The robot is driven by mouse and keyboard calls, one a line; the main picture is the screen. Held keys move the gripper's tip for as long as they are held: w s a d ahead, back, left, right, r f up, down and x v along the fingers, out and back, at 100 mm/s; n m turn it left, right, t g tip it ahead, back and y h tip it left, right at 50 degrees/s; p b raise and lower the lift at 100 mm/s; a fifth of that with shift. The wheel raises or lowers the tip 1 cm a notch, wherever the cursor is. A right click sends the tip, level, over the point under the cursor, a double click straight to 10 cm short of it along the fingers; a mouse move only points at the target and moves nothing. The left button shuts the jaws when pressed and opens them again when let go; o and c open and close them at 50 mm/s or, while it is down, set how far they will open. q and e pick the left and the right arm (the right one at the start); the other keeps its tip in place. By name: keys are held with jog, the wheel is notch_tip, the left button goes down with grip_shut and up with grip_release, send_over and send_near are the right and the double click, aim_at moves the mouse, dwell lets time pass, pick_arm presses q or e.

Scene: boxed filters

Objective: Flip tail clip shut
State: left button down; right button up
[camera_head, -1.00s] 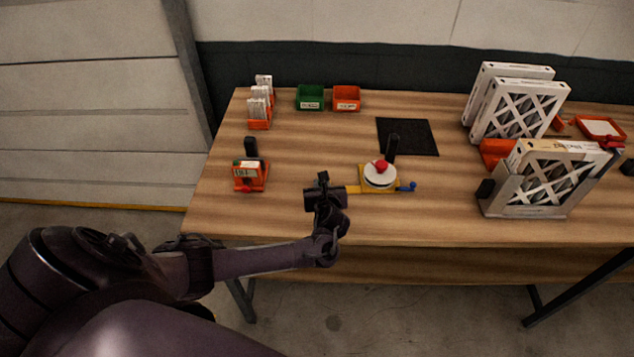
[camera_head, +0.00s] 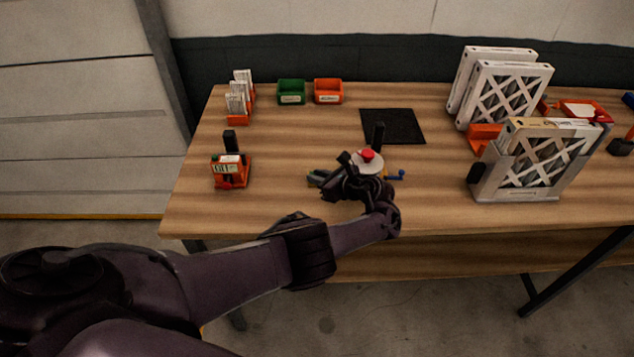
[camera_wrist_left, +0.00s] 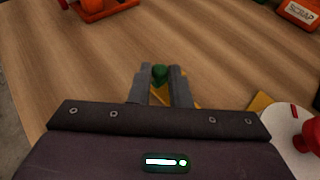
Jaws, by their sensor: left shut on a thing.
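A fixture with a white disc (camera_head: 368,162) and a red knob (camera_head: 367,155) on top stands near the front middle of the table. A blue-ended lever sticks out to its right. In the left wrist view, a small green knob (camera_wrist_left: 160,74) sits between the fingers of my left gripper (camera_wrist_left: 160,84), which is shut on it. Part of a yellow strip (camera_wrist_left: 160,97) shows just below the knob. In the head view, my left gripper (camera_head: 319,178) lies at the left of the fixture, and my wrist hides much of the yellow base. Whether the knob belongs to the tail clip is unclear.
An orange stand (camera_head: 231,172) with a labelled device is to the left. Green (camera_head: 291,92) and orange (camera_head: 328,91) bins stand at the back. A black mat (camera_head: 392,126) lies behind the fixture. A framed filter (camera_head: 535,160) stands at right. Table between stand and fixture is clear.

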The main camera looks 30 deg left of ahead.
dwell(0.3)
dwell(0.4)
pick_arm(q)
jog(key=c, duration=1.4)
grip_release()
jog(key=shift+w, duration=0.1)
jog(key=v, duration=0.7)
jog(key=shift+d+r+b, duration=0.1)
jog(key=shift+d+b, duration=0.2)
jog(key=shift+d, duration=0.1)
